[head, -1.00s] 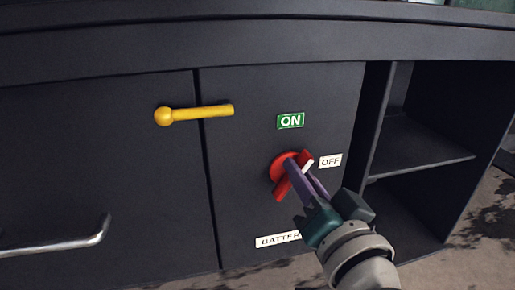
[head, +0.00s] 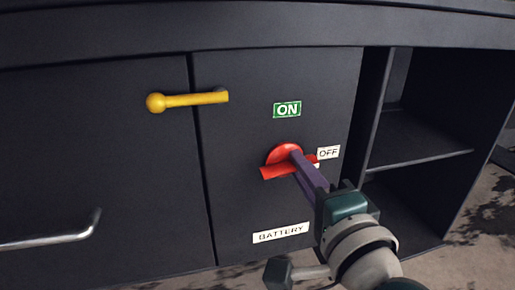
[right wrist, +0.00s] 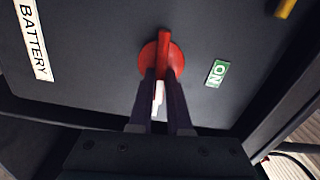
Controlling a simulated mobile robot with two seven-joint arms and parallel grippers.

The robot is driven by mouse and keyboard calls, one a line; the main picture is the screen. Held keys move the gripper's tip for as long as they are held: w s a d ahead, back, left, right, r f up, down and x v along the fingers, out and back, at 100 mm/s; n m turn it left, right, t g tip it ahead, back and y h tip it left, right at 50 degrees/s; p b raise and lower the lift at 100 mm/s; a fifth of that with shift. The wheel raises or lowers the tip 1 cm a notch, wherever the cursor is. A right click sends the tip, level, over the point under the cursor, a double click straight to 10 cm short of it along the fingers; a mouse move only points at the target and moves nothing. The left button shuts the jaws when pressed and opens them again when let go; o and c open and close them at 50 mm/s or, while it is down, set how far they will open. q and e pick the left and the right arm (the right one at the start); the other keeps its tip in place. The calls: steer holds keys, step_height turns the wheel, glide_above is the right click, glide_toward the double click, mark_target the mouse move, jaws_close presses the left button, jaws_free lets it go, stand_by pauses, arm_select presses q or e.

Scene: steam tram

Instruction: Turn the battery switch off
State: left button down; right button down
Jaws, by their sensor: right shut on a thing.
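The red battery switch (head: 282,155) is a round disc with a bar handle on the dark cabinet panel. In the head view its bar lies close to horizontal, its right end by the white OFF label (head: 328,153). The green ON label (head: 287,109) is above the switch. My right gripper (head: 301,164) is shut on the bar from the lower right. My left gripper is not in view.
A yellow lever handle (head: 190,100) sticks out at the upper left of the panel. A metal drawer handle (head: 50,240) is at the far left. The BATTERY label (head: 281,233) is below the switch. Open shelves (head: 420,155) are to the right.

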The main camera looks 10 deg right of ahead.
steer(key=shift+m, duration=0.6)
steer(key=shift+f, duration=0.1)
steer(key=c, duration=0.9)
jaws_free()
steer(key=shift+o, duration=0.2)
steer(key=s+p, duration=0.2)
steer(key=s, duration=0.8)
steer(key=shift+d, duration=0.15)
